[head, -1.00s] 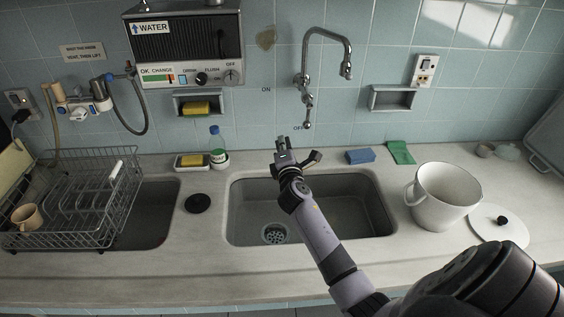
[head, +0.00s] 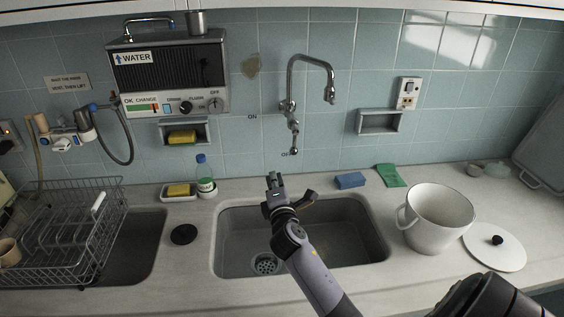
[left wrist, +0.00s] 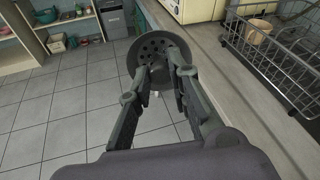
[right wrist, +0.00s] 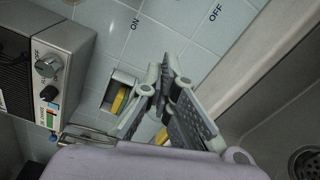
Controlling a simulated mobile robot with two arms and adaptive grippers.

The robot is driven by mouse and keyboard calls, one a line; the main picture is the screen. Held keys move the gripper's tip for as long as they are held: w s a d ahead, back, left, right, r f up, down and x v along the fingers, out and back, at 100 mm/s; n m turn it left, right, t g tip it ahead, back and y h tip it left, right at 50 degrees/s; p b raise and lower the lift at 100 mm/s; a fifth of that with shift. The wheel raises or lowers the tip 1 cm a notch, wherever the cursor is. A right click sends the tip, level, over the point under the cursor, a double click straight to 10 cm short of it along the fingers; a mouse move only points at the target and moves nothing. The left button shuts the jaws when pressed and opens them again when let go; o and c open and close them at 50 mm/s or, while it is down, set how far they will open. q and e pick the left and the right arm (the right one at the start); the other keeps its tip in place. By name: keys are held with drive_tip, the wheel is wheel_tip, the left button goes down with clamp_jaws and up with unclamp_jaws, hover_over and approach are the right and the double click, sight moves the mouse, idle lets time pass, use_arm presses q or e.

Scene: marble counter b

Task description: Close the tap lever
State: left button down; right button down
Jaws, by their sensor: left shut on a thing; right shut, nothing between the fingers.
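The chrome wall tap (head: 290,95) is in the head view, its spout curving to the right. Its lever (head: 294,140) hangs downward, with the tip beside the OFF label on the tiles. The ON label is to the upper left. My right gripper (head: 273,181) is over the back of the sink, below and left of the lever tip and apart from it in the picture. Its fingers are shut and empty in the right wrist view (right wrist: 168,68), where the lever does not show. My left gripper (left wrist: 160,85) is shut on a dark, round perforated disc (left wrist: 158,50).
The sink (head: 340,245) lies below the tap. A blue sponge (head: 350,180), green cloth (head: 391,175), white pot (head: 438,215) and lid (head: 495,248) are at right. A bottle (head: 204,178), water heater (head: 170,70) and dish rack (head: 70,225) are at left.

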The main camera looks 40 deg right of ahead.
sight(294, 140)
drive_tip(key=w+d+p, duration=0.2)
drive_tip(key=w+d, duration=0.3)
drive_tip(key=d, duration=0.2)
drive_tip(key=shift+w+d+r+p, duration=0.2)
drive_tip(key=shift+r+p, duration=0.1)
drive_tip(key=shift+r, duration=0.1)
drive_tip(key=shift+s+d+n, duration=0.25)
drive_tip(key=shift+d+n, duration=0.15)
drive_tip(key=shift+d, duration=0.2)
